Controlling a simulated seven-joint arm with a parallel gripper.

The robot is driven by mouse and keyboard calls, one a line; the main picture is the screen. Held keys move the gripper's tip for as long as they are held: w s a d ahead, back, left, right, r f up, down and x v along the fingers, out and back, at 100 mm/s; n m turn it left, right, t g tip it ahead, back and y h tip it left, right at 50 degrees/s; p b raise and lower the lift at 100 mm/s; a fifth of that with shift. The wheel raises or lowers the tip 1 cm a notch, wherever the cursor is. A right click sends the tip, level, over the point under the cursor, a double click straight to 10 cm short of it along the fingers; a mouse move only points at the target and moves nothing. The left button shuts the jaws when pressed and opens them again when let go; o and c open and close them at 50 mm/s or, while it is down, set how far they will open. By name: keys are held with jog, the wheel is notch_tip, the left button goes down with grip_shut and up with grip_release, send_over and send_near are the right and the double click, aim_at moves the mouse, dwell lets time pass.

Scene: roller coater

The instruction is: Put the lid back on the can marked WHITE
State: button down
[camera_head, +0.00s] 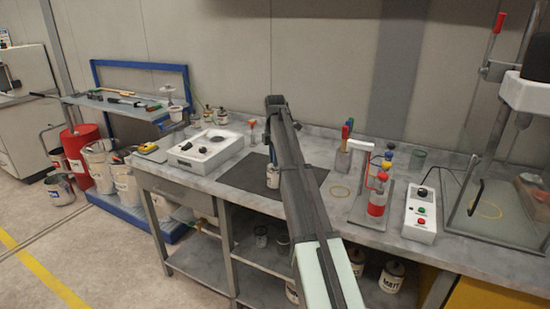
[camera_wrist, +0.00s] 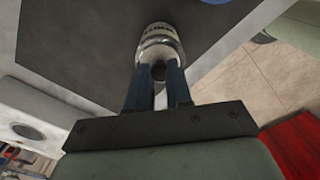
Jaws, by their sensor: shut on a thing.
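A small can (camera_head: 272,180) with a white label stands on the dark mat, partly behind my arm. In the wrist view the can (camera_wrist: 157,29) shows dark lettering on its label, seen upside down and too small to read surely. My gripper (camera_wrist: 159,70) has its two blue fingers closed on a small dark knob, which looks like that of a shiny metal lid (camera_wrist: 160,47). The lid is at the top of the can; I cannot tell whether it is seated or just above. In the head view my arm hides most of the fingers.
The dark mat (camera_head: 240,175) lies on the grey bench. A white instrument (camera_head: 206,148) stands to its left. A red bottle on a stand (camera_head: 377,200), a control box (camera_head: 420,213) and a glass enclosure stand to the right. Several cans sit on the shelf below.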

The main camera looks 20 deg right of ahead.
dwell(0.3)
jog(key=c, duration=0.9)
grip_release()
jog(key=shift+c, duration=0.2)
jog(key=shift+o, duration=0.2)
jog(key=o, duration=0.4)
jog(key=shift+r, duration=3.5)
grip_shut()
